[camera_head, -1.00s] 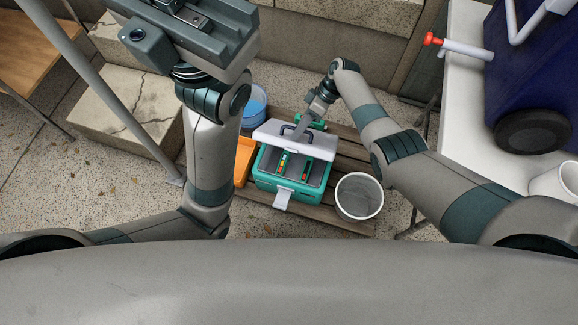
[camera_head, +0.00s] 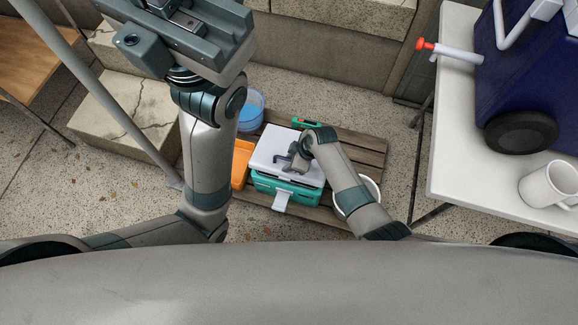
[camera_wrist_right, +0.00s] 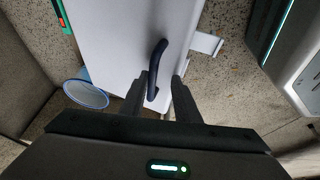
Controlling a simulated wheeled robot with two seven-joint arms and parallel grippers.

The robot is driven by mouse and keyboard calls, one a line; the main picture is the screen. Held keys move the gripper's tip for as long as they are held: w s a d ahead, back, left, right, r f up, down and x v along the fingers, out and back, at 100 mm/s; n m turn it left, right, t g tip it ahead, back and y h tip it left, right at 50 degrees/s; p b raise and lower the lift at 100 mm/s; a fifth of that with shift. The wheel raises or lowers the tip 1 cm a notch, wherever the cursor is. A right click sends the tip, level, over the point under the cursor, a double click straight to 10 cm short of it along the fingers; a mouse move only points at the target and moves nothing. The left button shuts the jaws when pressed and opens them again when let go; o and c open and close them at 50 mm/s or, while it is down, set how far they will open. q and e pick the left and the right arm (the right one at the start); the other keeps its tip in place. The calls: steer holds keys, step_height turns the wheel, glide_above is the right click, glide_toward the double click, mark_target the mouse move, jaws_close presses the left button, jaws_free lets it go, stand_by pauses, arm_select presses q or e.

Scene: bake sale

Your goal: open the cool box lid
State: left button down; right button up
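The teal cool box (camera_head: 288,190) stands on a wooden slatted pallet. Its white lid (camera_head: 272,150) lies down over the box and hides the inside; I cannot tell if it is fully seated. A pale latch flap (camera_head: 282,201) hangs at the front. My right gripper (camera_head: 294,160) is over the lid at its dark handle. In the right wrist view, the fingers of the right gripper (camera_wrist_right: 164,90) are apart, with the dark handle (camera_wrist_right: 158,62) between or just ahead of them. My left gripper (camera_head: 185,20) is high at the upper left, its fingertips unclear.
On the pallet (camera_head: 365,155) are an orange tray (camera_head: 241,162), a blue bowl (camera_head: 250,112), a white bucket (camera_head: 371,190) partly behind my right arm, and a small green-and-red item (camera_head: 306,122). A white table (camera_head: 455,150) with a mug (camera_head: 548,184) stands at right.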

steer(key=shift+s+a+f+t+b, duration=0.1)
steer(key=shift+s+f+t+b, duration=0.15)
steer(key=shift+f, duration=0.2)
steer(key=shift+s+a+f+t+b, duration=0.15)
steer(key=shift+s+f+t, duration=0.1)
steer(key=shift+f+t, duration=0.15)
